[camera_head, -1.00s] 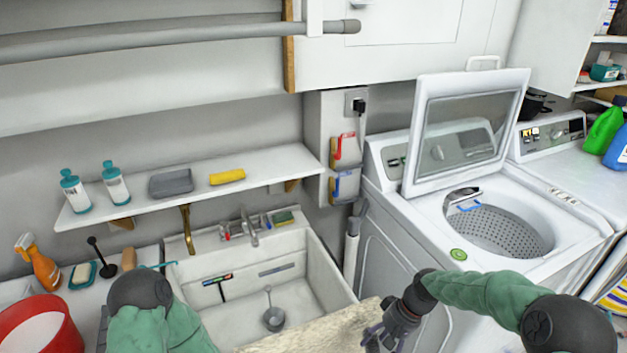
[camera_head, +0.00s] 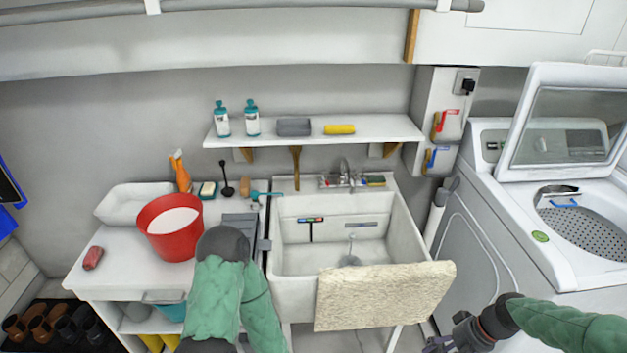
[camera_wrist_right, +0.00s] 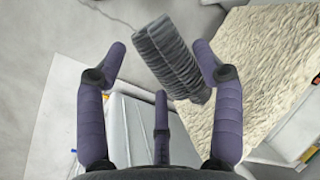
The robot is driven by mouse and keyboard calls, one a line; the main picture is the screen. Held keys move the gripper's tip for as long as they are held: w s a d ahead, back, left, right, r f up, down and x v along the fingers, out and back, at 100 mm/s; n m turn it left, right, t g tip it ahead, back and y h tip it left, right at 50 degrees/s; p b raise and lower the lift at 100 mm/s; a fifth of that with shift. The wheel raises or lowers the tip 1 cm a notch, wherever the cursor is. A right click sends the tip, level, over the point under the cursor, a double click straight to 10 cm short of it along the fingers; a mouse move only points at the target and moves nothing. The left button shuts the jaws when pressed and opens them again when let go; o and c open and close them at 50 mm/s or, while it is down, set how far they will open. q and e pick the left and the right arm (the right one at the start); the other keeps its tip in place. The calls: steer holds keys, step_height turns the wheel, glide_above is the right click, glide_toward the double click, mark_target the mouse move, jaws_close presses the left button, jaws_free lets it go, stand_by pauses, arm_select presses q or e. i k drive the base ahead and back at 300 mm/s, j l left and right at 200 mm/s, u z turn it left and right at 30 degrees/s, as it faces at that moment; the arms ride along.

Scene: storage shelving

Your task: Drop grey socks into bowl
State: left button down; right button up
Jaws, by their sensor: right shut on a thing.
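The grey socks (camera_wrist_right: 172,62), a ribbed grey bundle, show in the right wrist view between the fingers of my right gripper (camera_wrist_right: 162,66), which is shut on them. In the head view my right gripper (camera_head: 452,338) is at the lower right edge, in front of the washer, and the socks cannot be made out there. A red bowl-like container (camera_head: 160,246) with a pale inside stands on the white counter at the left.
A white sink (camera_head: 283,262) stands in the middle, with a beige towel (camera_head: 385,297) over its front edge. A white tub (camera_head: 115,207) is behind the red container. A dark red object (camera_head: 93,258) lies on the counter. The open washer (camera_head: 560,245) is at the right.

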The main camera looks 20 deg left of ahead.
mark_target(142, 209)
steer(key=k+u, duration=0.1)
steer(key=u, duration=1.25)
steer(key=i+l+u, duration=0.2)
steer(key=l+u, duration=0.2)
steer(key=i+l+u, duration=0.15)
steer(key=l+u, duration=0.2)
steer(key=k, duration=0.1)
steer(key=i+j+u, duration=0.35)
steer(key=j, duration=0.15)
steer(key=i+u, duration=0.4)
steer(key=i, duration=0.8)
steer(key=i+l, duration=0.1)
steer(key=l+z, duration=0.05)
steer(key=l, duration=0.05)
